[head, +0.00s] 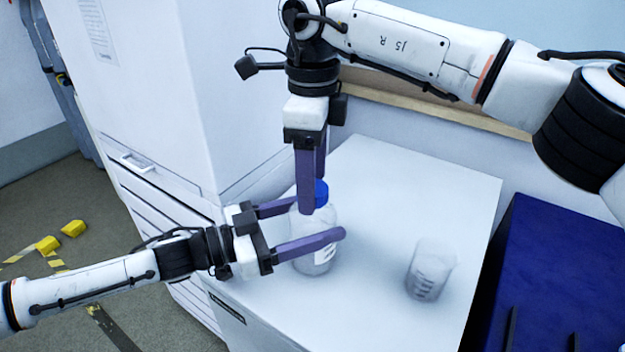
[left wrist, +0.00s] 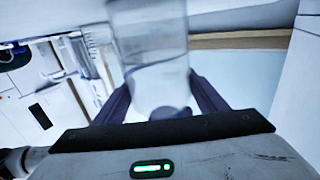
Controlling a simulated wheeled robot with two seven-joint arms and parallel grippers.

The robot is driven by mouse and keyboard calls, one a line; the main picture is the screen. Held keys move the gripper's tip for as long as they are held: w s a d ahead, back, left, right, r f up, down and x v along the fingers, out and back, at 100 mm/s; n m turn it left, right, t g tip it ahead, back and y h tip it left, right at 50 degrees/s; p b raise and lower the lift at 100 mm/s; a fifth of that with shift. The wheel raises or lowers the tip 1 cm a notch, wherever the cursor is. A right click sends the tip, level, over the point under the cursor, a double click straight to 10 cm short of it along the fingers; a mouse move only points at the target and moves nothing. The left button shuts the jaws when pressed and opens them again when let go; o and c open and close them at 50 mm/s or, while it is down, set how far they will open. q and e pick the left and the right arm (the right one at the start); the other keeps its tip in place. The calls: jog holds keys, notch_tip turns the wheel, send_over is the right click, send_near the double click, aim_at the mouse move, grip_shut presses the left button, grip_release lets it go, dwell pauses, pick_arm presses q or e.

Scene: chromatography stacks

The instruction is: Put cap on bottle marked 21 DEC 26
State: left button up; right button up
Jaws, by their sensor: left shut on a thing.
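A clear bottle (head: 314,265) with a white label stands on the white cabinet top; the label is too small to read. My left gripper (head: 320,219) is shut on the bottle's body from the left side. The bottle also shows between its fingers in the left wrist view (left wrist: 157,65). A blue cap (head: 321,190) is at the top of the bottle. My right gripper (head: 312,195) points straight down over it, its near finger covering part of the cap and the bottle neck. I cannot tell whether its fingers press on the cap or whether the cap is seated.
A clear beaker (head: 431,271) with dark markings stands to the right on the white cabinet top (head: 400,190). A tall white unit (head: 135,85) rises at the back left. A dark blue surface (head: 560,270) lies at the right. The cabinet top around the beaker is clear.

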notch_tip(320, 180, up, 11)
jog(key=shift+r, duration=0.15)
pick_arm(q)
jog(key=o, duration=2.2)
jog(key=b+v, duration=0.1)
jog(key=v, duration=0.9)
jog(key=shift+a, duration=0.15)
pick_arm(e)
jog(key=shift+f, duration=0.45)
